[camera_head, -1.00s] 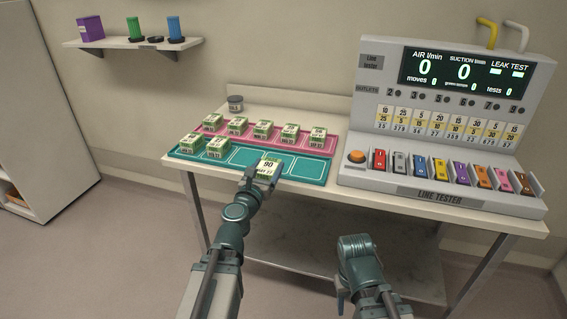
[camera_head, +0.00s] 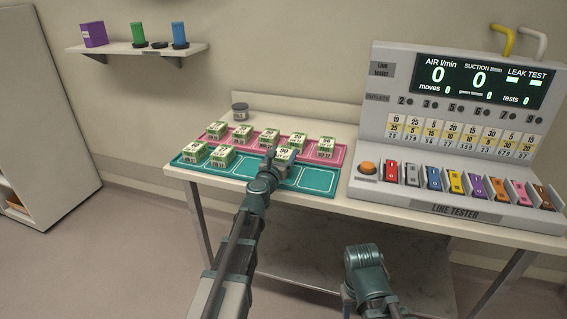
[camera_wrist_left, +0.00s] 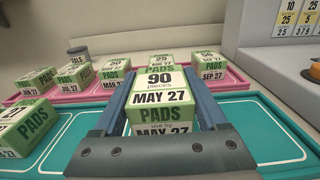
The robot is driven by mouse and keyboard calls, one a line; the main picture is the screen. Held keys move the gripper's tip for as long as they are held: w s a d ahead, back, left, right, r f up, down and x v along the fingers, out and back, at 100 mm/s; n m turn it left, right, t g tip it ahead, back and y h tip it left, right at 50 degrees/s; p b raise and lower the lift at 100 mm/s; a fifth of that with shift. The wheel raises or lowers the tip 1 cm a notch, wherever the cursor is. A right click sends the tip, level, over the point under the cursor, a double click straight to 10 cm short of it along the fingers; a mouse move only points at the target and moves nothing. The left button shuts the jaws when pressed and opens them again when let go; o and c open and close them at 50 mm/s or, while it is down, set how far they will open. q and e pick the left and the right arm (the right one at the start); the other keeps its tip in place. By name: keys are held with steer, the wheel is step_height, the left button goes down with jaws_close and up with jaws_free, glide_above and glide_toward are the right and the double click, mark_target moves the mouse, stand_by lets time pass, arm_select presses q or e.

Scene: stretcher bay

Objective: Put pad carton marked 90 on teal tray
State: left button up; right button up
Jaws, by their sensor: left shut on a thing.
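The pad carton marked 90 (camera_wrist_left: 160,92) is green and white and reads MAY 27. My left gripper (camera_head: 278,157) is shut on it, one finger on each side in the left wrist view. In the head view the carton (camera_head: 285,153) is over the middle of the teal tray (camera_head: 315,178), partly hidden by the gripper. Whether it touches the tray I cannot tell. Two other cartons (camera_head: 222,157) stand at the teal tray's left end. My right arm shows at the bottom of the head view, but its fingers are not clearly seen.
The pink tray (camera_head: 337,160) behind holds several pad cartons (camera_head: 327,147). A grey jar (camera_head: 240,111) stands behind it. The line tester (camera_head: 455,206) fills the table's right. The teal tray's right end is empty.

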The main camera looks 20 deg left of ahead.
arm_select(q)
steer(key=shift+f+b, duration=1.7)
steer(key=shift+f, duration=0.2)
steer(key=o, duration=1.5)
steer(key=shift+r, duration=0.1)
steer(key=shift+r, duration=0.2)
steer(key=s, duration=1.2)
steer(key=shift+a, duration=0.2)
